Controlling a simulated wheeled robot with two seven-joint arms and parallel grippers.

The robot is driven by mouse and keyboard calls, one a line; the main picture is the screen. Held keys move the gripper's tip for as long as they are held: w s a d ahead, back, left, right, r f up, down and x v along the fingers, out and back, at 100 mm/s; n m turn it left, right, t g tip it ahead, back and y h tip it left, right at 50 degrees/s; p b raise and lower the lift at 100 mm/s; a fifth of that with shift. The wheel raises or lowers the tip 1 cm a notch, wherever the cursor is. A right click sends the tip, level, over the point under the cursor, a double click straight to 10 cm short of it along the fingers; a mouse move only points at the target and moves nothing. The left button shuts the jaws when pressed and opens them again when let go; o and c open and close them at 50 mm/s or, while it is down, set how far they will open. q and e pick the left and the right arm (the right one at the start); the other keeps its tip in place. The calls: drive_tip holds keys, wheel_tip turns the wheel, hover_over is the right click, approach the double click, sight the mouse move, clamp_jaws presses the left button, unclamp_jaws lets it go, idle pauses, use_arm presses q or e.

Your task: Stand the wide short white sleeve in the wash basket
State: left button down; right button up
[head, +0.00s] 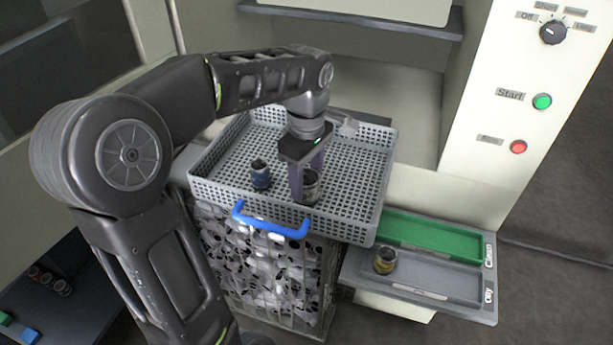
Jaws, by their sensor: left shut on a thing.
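The grey perforated wash basket (340,226) sits in the middle of the view, with a blue handle (270,226) on its front. My left gripper (308,186) reaches down into the basket from above, its fingers around a short, wide sleeve (311,190). My right gripper is not in view.
The machine panel with green (542,101) and red (518,147) buttons stands at right.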

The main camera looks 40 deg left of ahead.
use_arm(q)
drive_tip(key=c, duration=1.1)
unclamp_jaws()
drive_tip(key=shift+f, duration=0.15)
drive_tip(key=o, duration=0.5)
